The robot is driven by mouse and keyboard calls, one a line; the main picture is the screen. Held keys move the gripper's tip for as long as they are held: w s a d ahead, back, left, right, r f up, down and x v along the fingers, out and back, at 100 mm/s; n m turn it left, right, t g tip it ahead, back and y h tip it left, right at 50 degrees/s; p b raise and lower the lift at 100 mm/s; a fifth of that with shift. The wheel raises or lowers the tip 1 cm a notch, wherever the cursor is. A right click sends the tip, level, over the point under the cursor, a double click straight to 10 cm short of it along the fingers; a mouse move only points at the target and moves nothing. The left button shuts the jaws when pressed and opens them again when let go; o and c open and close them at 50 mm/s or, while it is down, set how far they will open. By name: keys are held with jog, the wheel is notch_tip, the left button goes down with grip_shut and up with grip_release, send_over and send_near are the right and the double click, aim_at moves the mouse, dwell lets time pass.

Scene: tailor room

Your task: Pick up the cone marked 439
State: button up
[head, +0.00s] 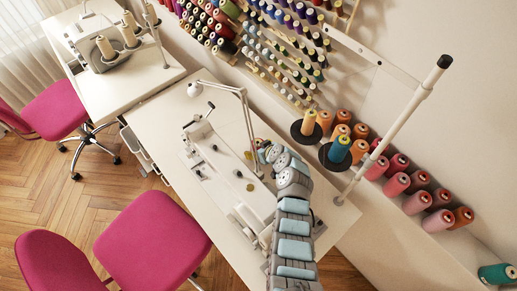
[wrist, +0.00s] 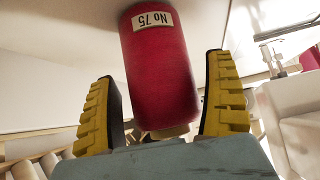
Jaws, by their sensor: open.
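My gripper (wrist: 161,72) is open in the wrist view, with one yellow ribbed finger on each side of a red cone (wrist: 160,85). The cone's white label reads "No 75", turned upside down in the picture. Gaps show between the cone and both fingers; whether the cone is nearer or farther than the fingertips I cannot tell. No label reading 439 is legible in either view. In the head view my arm reaches up over the sewing table, and its gripper end is mostly hidden by the arm's own joints.
Orange, pink and red cones (head: 396,184) line the wall side. A sewing machine (head: 213,150) and lamp (head: 228,89) occupy the table (head: 152,112). Pink chairs (head: 153,243) stand in front.

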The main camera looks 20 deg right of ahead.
jog(key=shift+r, duration=0.1)
jog(key=shift+r+p, duration=0.15)
jog(key=shift+p, duration=0.2)
jog(key=shift+v, duration=0.95)
jog(key=shift+s+r, duration=0.4)
jog(key=shift+s, duration=0.2)
jog(key=v, duration=0.8)
jog(key=shift+b, duration=0.3)
jog(key=shift+s+r, duration=0.2)
jog(key=shift+r, duration=0.05)
jog(key=shift+c, duration=1)
jog(key=shift+d, duration=0.1)
